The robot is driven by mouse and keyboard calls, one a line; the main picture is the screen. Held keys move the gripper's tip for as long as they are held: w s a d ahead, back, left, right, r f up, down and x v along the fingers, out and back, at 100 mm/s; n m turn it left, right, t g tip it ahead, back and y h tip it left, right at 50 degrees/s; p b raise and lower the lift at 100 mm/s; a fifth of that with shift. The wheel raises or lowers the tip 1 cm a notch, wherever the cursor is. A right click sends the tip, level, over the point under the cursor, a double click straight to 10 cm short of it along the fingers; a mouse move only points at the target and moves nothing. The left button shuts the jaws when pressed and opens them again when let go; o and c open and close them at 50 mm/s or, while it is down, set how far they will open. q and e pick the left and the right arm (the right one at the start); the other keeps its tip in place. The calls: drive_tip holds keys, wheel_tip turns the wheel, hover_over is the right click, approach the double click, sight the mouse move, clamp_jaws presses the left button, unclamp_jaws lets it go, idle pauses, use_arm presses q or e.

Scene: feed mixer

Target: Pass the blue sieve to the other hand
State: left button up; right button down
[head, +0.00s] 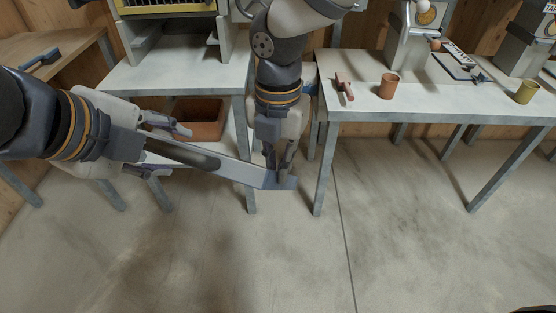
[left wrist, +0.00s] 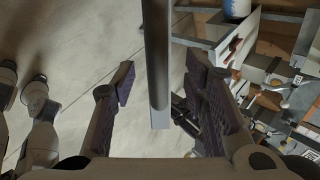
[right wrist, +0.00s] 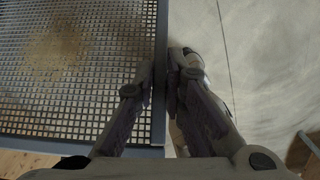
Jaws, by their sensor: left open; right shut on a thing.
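The blue sieve (head: 240,174) is held in the air in front of the tables, seen nearly edge-on as a long grey-blue strip. In the right wrist view its mesh (right wrist: 75,70) and frame fill the left side. My right gripper (head: 283,172) is shut on the frame edge at the sieve's right end; it also shows in the right wrist view (right wrist: 168,85). My left gripper (head: 172,152) is open around the sieve's left part. In the left wrist view the sieve, edge-on as a grey bar (left wrist: 159,60), passes between the spread fingers, with gaps on both sides.
A left table (head: 180,78) bears a machine, with a terracotta bin (head: 203,120) below. The right table (head: 440,103) bears an orange cup (head: 389,86), a red-handled tool (head: 344,88) and a yellow cup (head: 526,92). The concrete floor in front is clear.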

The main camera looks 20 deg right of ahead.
use_arm(q)
drive_tip(key=v, duration=1)
drive_tip(key=s+f+n+g, duration=0.2)
drive_tip(key=s+f+n, duration=0.25)
drive_tip(key=f, duration=0.35)
drive_tip(key=s+f+n+g+h, duration=0.1)
drive_tip(key=s+f+n+g, duration=0.25)
drive_tip(key=f+n, duration=0.4)
drive_tip(key=s+f+n+g, duration=0.2)
drive_tip(key=s+f+n, duration=0.2)
drive_tip(key=f, duration=0.5)
drive_tip(key=s+a+f+n+y, duration=0.6)
drive_tip(key=s+a+f+n, duration=0.5)
drive_tip(key=a+f, duration=0.3)
drive_tip(key=shift+s+a+f, duration=0.3)
drive_tip(key=shift+s+f, duration=0.05)
drive_tip(key=shift+s, duration=0.3)
